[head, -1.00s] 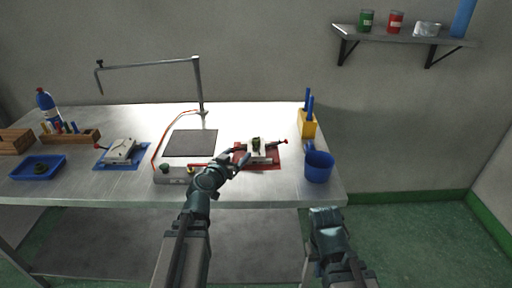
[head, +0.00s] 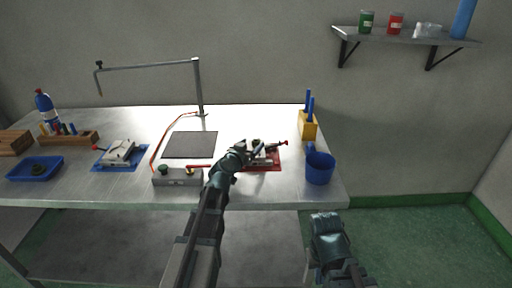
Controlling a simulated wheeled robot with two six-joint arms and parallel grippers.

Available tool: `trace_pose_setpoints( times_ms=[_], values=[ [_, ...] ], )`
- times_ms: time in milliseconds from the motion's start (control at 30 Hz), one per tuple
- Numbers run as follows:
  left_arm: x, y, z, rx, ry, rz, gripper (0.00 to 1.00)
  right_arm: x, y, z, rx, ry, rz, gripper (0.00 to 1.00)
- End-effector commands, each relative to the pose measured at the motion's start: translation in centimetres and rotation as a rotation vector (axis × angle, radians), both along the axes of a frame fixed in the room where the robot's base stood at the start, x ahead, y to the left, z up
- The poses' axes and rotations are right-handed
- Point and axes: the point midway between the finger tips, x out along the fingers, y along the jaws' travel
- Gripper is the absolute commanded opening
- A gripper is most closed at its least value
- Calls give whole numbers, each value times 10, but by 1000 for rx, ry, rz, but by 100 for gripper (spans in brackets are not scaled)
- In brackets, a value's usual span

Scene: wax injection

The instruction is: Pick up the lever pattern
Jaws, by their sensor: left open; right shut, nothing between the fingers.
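A small dark green piece (head: 256,142), which looks like the lever pattern, sits in the pale mould (head: 272,158) on the red mat (head: 274,167). My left gripper (head: 265,150) is open and reaches over the mould from the left, with its fingers close to the green piece. It covers much of the mould and part of the piece, so I cannot tell whether they touch. My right gripper (head: 326,218) is shut and empty, low in front of the table's right front corner.
A blue cup (head: 319,168) and a yellow holder (head: 308,127) with blue tools stand right of the red mat. A grey control box (head: 177,177), a dark mat (head: 190,144), another mould on a blue mat (head: 132,165) and a blue tray (head: 22,174) lie to the left.

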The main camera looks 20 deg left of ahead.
Motion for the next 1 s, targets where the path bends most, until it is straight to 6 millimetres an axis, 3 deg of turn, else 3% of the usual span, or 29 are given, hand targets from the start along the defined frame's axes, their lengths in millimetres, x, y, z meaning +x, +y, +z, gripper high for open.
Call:
trace_pose_setpoints(
  times_ms=[133,400,800,833,1000],
  values=[
    [25,-4,-6,1,0,-1,74,0,0,-6,0,0,0,0],
    [27,-5,-6,0,0,0,74,0,0,-6,0,0,0,0],
    [27,-4,-6,0,0,0,4,0,0,-6,0,0,0,0],
    [27,-4,-6,0,0,0,0,0,0,-6,0,0,0,0],
    [27,-4,-6,0,0,0,0,0,0,-6,0,0,0,0]
  ],
)
